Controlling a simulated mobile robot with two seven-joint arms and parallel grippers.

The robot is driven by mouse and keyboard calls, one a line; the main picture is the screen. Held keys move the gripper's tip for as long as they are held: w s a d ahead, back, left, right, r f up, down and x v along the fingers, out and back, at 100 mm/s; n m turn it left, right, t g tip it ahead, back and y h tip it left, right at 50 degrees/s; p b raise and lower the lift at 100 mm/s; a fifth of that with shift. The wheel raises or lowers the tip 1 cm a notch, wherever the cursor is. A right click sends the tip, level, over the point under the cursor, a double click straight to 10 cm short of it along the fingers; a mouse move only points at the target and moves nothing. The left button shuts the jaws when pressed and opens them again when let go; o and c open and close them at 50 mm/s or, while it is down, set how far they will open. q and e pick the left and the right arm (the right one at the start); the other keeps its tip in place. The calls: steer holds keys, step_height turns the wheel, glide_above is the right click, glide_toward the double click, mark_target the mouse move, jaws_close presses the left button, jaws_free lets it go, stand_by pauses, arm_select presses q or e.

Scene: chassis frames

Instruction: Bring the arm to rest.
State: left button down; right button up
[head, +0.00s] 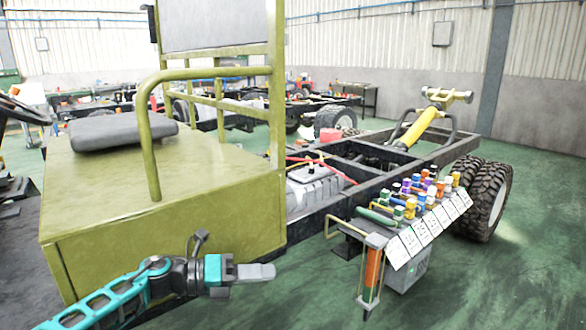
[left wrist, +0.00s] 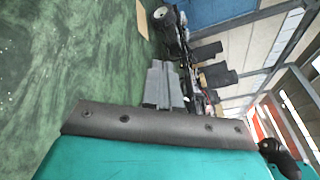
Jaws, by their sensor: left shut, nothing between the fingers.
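My left arm comes in from the lower left in the head view, teal and dark grey. Its gripper (head: 262,272) is shut and empty, held in front of the lower side of the olive-green cab box and pointing right. In the left wrist view the grey fingers (left wrist: 165,85) lie together, with green floor to their left. My right gripper is in neither view.
The olive-green cab box (head: 120,205) with a dark seat pad (head: 125,130) stands close behind the arm. To the right is a black chassis frame (head: 330,210) with wheels (head: 485,200) and a rack of colourful-handled tools (head: 405,225). Green floor (head: 510,290) is free at the lower right.

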arm_select(q)
steer(key=s+d+f+n+t+y, duration=0.1)
steer(key=s+f+n+t, duration=0.3)
steer(key=n, duration=0.5)
steer(key=s+f+n+t+y, duration=0.25)
steer(key=n+t, duration=0.35)
steer(key=n, duration=0.3)
steer(key=s+a+f+n+g+y, duration=0.1)
steer(key=s+a+f+n+y, duration=0.4)
steer(key=s+f+n, duration=0.3)
steer(key=s+a+f+n+g+y, duration=0.2)
steer(key=s+a+f+n+y, duration=0.3)
steer(key=s+n, duration=0.6)
step_height(320, 180, down, 3)
steer(key=s+a, duration=0.1)
steer(key=a, duration=0.1)
steer(key=shift+a+n, duration=0.3)
